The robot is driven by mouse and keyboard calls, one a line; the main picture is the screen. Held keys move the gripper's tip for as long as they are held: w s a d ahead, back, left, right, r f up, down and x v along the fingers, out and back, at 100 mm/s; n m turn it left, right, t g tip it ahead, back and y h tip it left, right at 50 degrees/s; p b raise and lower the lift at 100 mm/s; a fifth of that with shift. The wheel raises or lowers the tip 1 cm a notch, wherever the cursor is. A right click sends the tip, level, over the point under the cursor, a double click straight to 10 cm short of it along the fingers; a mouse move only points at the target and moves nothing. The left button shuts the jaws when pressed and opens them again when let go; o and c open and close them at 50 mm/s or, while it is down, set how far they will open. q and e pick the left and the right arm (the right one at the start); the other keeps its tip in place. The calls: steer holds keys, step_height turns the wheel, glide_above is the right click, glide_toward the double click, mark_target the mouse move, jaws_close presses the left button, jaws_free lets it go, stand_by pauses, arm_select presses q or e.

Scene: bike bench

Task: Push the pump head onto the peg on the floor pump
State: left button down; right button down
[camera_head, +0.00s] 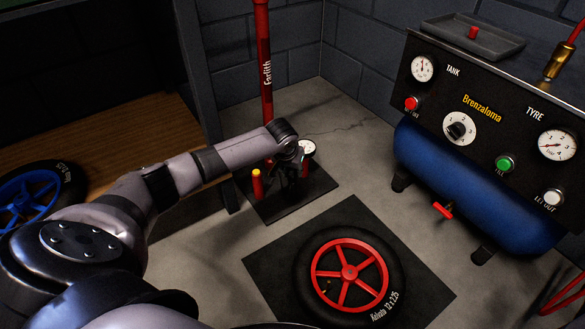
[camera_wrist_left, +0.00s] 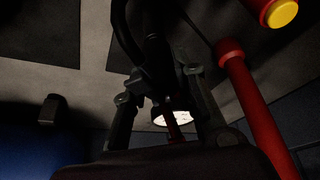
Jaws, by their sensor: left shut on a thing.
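The floor pump has a red barrel (camera_head: 265,75) and stands on a dark base (camera_head: 312,188), with a white gauge (camera_head: 307,147) beside my gripper. A red peg with a yellow top (camera_head: 257,184) stands at the left of the base; its yellow end (camera_wrist_left: 284,13) shows at the top right of the wrist view. My left gripper (camera_head: 288,172) is over the base, right of the peg. In the wrist view its fingers are shut on a dark piece, the pump head (camera_wrist_left: 155,55), with a black hose (camera_wrist_left: 127,42) beside it. The grip is dark and partly hidden.
A black mat (camera_head: 268,262) with a red-spoked wheel (camera_head: 349,272) lies in front of the pump. A blue compressor tank (camera_head: 440,180) with a gauge panel stands at the right. A wooden bench (camera_head: 110,135) and a blue wheel (camera_head: 30,195) are at the left.

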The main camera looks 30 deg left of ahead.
arm_select(q)
steer(key=c, duration=1.2)
jaws_free()
steer(key=shift+f, duration=0.1)
